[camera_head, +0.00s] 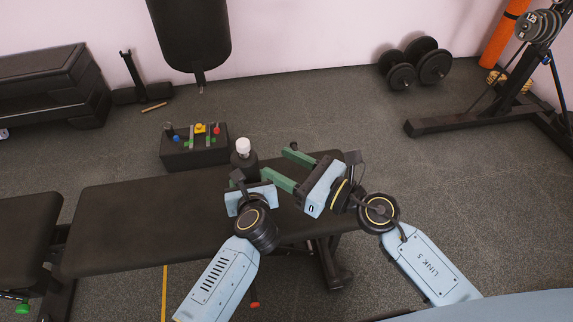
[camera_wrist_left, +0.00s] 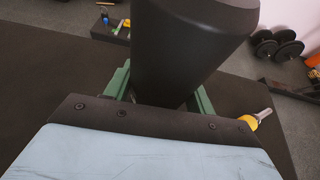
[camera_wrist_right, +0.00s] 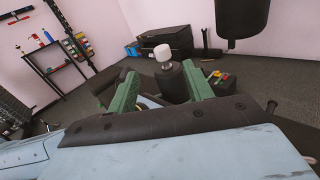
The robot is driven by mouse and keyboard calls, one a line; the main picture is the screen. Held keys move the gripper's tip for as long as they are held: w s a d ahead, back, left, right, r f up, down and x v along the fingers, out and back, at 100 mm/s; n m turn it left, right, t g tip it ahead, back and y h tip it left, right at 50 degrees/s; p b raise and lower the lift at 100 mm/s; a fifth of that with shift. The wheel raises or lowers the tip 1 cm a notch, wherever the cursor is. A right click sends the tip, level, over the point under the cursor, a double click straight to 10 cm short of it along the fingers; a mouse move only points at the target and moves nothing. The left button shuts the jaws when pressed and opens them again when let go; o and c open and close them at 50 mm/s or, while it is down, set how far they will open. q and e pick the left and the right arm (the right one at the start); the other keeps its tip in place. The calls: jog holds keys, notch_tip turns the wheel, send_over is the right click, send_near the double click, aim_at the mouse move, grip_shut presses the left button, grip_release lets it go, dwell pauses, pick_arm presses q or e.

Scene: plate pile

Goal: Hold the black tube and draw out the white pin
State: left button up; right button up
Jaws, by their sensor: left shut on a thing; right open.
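The black tube (camera_head: 244,161) stands upright above the bench, with the white pin (camera_head: 243,146) showing as a white knob at its top. My left gripper (camera_head: 245,183) is shut on the black tube, which fills the space between its green fingers in the left wrist view (camera_wrist_left: 175,60). My right gripper (camera_head: 279,166) is open to the right of the tube, its green fingers pointing left toward it and apart from it. In the right wrist view the white pin (camera_wrist_right: 162,52) shows beyond and between the open fingers, above the black tube (camera_wrist_right: 172,82).
A black bench (camera_head: 140,220) lies under the grippers. A low black box (camera_head: 190,155) with small coloured parts stands behind it. Dumbbells (camera_head: 415,65) and a rack (camera_head: 470,115) are at the back right. The floor between them is clear.

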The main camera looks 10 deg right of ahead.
aim_at(249, 148)
jog(key=shift+n, duration=0.4)
jog(key=shift+f+x, duration=0.2)
jog(key=shift+x, duration=2.55)
jog(key=shift+f+x, duration=0.15)
jog(key=shift+x, duration=2.6)
jog(key=shift+w+d, duration=0.15)
grip_shut()
